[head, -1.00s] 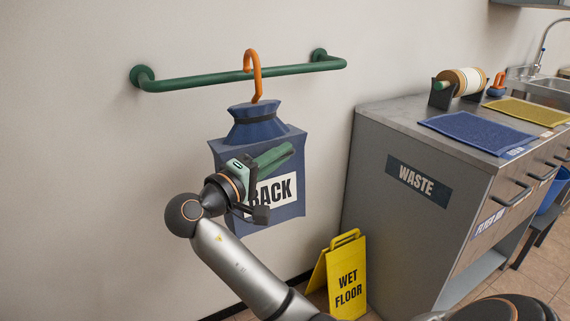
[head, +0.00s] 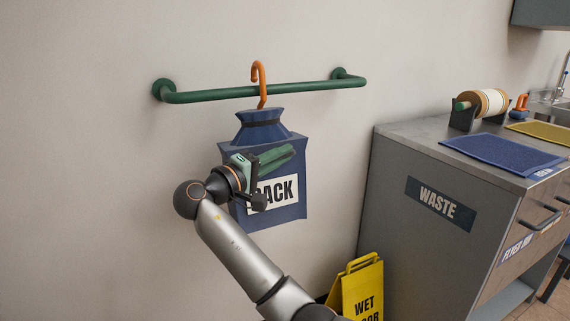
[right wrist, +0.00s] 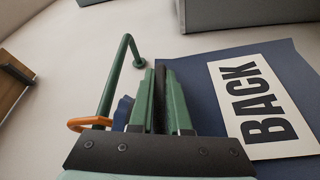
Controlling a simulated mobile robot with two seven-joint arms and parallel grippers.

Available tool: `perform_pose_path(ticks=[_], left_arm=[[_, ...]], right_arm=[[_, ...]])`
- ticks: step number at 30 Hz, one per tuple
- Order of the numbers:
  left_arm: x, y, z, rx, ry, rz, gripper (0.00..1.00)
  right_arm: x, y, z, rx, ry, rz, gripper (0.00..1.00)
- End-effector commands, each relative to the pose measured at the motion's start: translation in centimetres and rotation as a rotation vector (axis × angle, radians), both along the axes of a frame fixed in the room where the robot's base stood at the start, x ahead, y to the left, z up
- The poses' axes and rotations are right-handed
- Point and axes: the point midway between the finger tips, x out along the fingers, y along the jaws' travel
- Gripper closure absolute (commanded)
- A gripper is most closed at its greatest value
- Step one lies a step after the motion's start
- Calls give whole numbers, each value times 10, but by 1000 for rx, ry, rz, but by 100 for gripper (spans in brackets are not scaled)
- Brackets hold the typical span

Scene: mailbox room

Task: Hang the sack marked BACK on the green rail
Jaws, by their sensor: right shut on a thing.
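The blue sack (head: 284,213) hangs upright in front of the wall, its white BACK label partly covered by my right gripper (head: 292,151). The label reads in full in the right wrist view (right wrist: 265,105). The sack's orange hook (head: 258,74) rises above the green rail (head: 205,96), and its stem crosses in front of it. In the right wrist view the hook (right wrist: 85,124) meets the rail (right wrist: 118,68); whether the rail bears it, I cannot tell. My right gripper, also in the right wrist view (right wrist: 160,72), is shut on the sack. My left gripper is out of view.
A grey counter (head: 400,235) marked WASTE stands to the right, with a blue mat (head: 500,153) and a tape roll (head: 485,102) on it. A yellow wet floor sign (head: 362,287) stands low before it. The wall left of the sack is clear.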

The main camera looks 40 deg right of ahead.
Motion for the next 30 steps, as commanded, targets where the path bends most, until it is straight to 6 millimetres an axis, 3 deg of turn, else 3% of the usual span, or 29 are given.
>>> perform_pose_path(ticks=[5,18,30], left_arm=[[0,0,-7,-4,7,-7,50],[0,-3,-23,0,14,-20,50],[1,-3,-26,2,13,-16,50]], right_arm=[[14,-3,1,-3,-4,1,100],[14,-3,-33,-1,-3,2,100],[14,-3,-41,-1,-2,2,100]])
